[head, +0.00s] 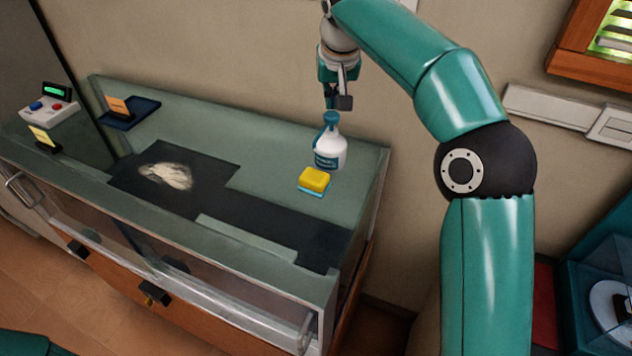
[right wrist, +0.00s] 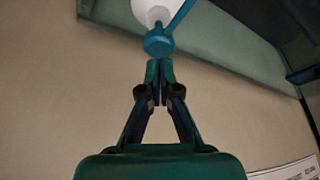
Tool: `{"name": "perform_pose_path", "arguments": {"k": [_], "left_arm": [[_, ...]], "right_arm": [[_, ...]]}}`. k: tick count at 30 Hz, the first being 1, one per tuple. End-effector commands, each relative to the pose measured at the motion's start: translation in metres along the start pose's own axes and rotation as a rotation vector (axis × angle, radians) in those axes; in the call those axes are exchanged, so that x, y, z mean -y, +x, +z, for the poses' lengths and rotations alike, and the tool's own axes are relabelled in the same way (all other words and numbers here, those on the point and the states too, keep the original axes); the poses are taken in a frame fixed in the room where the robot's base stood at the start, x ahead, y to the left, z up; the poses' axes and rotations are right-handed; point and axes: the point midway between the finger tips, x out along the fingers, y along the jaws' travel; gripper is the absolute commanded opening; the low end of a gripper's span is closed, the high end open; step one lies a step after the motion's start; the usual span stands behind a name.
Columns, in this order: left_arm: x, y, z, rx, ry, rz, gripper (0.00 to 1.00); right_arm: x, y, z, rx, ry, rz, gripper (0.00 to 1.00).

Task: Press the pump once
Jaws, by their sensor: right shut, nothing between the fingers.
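The pump bottle (head: 329,152) is white with a dark label and a teal pump head (head: 331,118). It stands upright on the counter's back right part. My right gripper (head: 332,104) points down just above the pump head, with its fingers shut and empty. In the right wrist view the closed fingertips (right wrist: 159,64) are right at the teal pump head (right wrist: 158,42), and I cannot tell whether they touch it. Part of the white bottle (right wrist: 150,10) shows beyond the pump head. My left gripper is not in view.
A yellow sponge (head: 314,180) lies just in front of the bottle. A pale crumpled cloth (head: 166,176) lies on the dark counter area. A button box (head: 49,112) and a dark blue tray (head: 130,118) are at the left. A wall rises behind the counter.

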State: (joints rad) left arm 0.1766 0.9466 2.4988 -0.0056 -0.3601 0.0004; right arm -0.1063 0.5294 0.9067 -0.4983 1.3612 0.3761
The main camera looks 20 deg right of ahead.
Motion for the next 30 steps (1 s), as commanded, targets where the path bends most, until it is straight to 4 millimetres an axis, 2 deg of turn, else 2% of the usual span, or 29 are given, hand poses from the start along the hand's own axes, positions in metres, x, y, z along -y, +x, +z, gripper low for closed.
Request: {"name": "perform_pose_path", "arguments": {"k": [9, 21, 30], "left_arm": [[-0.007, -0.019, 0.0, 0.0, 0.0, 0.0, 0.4], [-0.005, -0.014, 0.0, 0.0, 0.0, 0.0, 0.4], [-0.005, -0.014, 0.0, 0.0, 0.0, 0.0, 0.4]], "right_arm": [[0.0, -0.023, -0.01, -0.002, 0.0, -0.001, 0.0], [0.001, -0.052, -0.023, -0.003, 0.0, -0.001, 0.0], [0.0, -0.056, -0.023, 0.0, 0.0, 0.0, 0.0]]}}
